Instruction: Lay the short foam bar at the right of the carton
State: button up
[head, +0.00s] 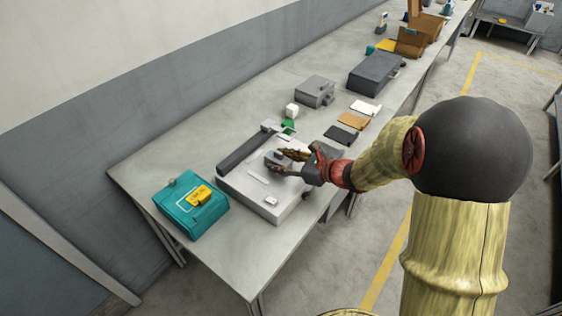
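My gripper (282,162) is over the top of a flat light grey box (240,185), its two fingers apart. A small grey block (272,157) shows between or just beyond the fingertips; it may be the short foam bar. I cannot tell whether the fingers press on it or whether it rests on the box. A long dark grey bar (247,151) lies along the back edge of the light box. An open brown cardboard carton (411,42) stands far along the table. Which box the task calls the carton is unclear.
A teal case (187,212) with a yellow label sits at the table's near left. The near table corner is bare.

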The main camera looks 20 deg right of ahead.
jog(key=shift+o, duration=1.3)
jog(key=shift+r, duration=0.1)
